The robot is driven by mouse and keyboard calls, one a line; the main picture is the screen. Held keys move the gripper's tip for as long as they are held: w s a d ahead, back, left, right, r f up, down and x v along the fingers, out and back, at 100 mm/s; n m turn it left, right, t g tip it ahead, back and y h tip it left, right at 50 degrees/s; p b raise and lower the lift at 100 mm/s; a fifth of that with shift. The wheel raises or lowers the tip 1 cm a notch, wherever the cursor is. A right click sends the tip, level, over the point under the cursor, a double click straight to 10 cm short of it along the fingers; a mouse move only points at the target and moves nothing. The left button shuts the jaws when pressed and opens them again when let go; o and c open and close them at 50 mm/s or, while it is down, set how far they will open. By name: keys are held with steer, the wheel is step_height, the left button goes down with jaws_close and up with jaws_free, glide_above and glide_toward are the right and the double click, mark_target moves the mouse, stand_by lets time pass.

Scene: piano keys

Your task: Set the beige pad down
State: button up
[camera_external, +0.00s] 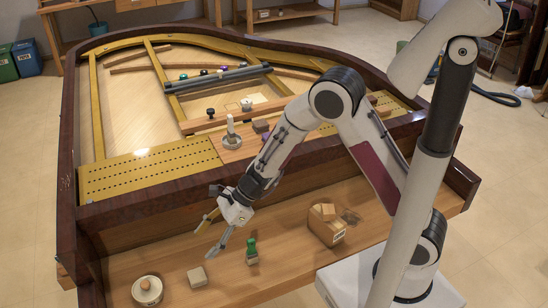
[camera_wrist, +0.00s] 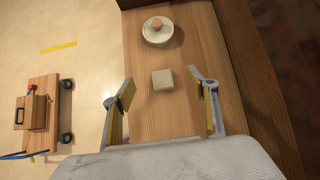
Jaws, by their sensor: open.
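The beige pad (camera_external: 197,277) is a small squarish block lying flat on the wooden ledge at the piano's front. In the wrist view the pad (camera_wrist: 162,79) lies on the wood, centred between the finger lines and beyond the gripper. My gripper (camera_external: 204,242) is open with its fingers spread, above the ledge and behind and to the right of the pad. Nothing is between the fingers, and the pad is apart from them. Yellowish inner finger faces show in the wrist view.
A round lidded pot (camera_external: 147,290) stands left of the pad. A green-topped item (camera_external: 252,252) is to its right, and a wooden box (camera_external: 327,226) is farther right. The dark piano frame (camera_external: 130,205) rises behind the ledge. Bare ledge lies around the pad.

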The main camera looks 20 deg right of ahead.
steer(key=r, duration=0.1)
glide_toward(197, 275)
steer(key=shift+w+a+f+y, duration=0.15)
steer(key=shift+a+f, duration=0.1)
steer(key=shift+f, duration=0.35)
steer(key=shift+w+a+f+y, duration=0.15)
steer(key=shift+a+f, duration=0.1)
steer(key=shift+f, duration=0.3)
steer(key=shift+s, duration=0.1)
steer(key=shift+x, duration=1.3)
steer(key=shift+x, duration=2.6)
steer(key=shift+s+a+r, duration=0.1)
steer(key=shift+a+r, duration=0.05)
steer(key=c, duration=1.2)
